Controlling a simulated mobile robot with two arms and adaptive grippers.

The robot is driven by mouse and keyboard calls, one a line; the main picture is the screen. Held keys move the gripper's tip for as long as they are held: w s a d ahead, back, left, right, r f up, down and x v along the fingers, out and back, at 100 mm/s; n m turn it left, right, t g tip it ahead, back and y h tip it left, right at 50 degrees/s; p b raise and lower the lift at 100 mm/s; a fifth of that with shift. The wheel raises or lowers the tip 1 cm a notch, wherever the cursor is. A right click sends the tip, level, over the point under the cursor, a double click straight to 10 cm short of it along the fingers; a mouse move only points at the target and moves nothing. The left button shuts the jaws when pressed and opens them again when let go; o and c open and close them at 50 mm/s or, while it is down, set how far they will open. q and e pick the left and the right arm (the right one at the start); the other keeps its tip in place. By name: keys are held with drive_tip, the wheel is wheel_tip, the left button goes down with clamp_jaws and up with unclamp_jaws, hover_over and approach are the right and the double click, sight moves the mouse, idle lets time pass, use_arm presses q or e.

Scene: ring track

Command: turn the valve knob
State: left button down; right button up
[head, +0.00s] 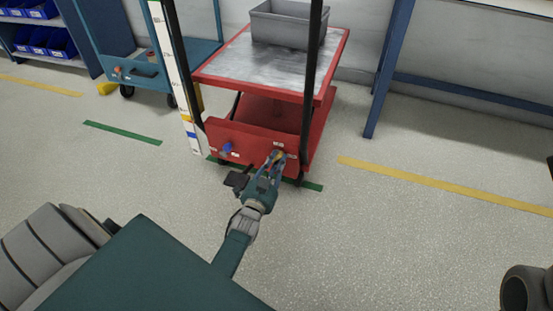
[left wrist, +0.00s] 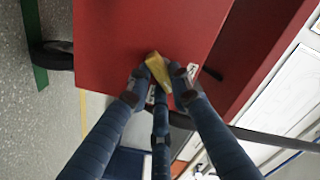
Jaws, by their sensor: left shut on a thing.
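The red lift cart stands ahead in the head view, with a red front panel (head: 250,139) low on its base. A yellow valve knob (left wrist: 158,68) sits on that panel and shows between my fingers in the left wrist view. My left gripper (head: 277,157) reaches the right part of the panel and is shut on the yellow knob. Its fingers also show in the left wrist view (left wrist: 156,78), on both sides of the knob, and partly cover it. A blue knob (head: 228,148) on the left of the panel is apart from the gripper. My right gripper is not in view.
A grey bin (head: 285,25) stands on the cart's metal top (head: 250,65). Dark uprights and a striped white post (head: 180,70) rise at the cart's front. A teal cart (head: 145,70) stands to the left, and a blue bench leg (head: 388,75) to the right. The floor in front is clear.

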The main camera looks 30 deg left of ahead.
use_arm(q)
drive_tip(key=shift+f+m+b, duration=0.15)
drive_tip(key=shift+m+b, duration=0.05)
drive_tip(key=shift+m, duration=1.95)
drive_tip(key=shift+f+m+b, duration=0.15)
drive_tip(key=shift+m+b, duration=0.05)
drive_tip(key=shift+m, duration=1.95)
drive_tip(key=c, duration=1.5)
unclamp_jaws()
drive_tip(key=shift+c, duration=0.2)
drive_tip(key=shift+s, duration=0.1)
drive_tip(key=v, duration=0.7)
drive_tip(key=shift+s, duration=0.2)
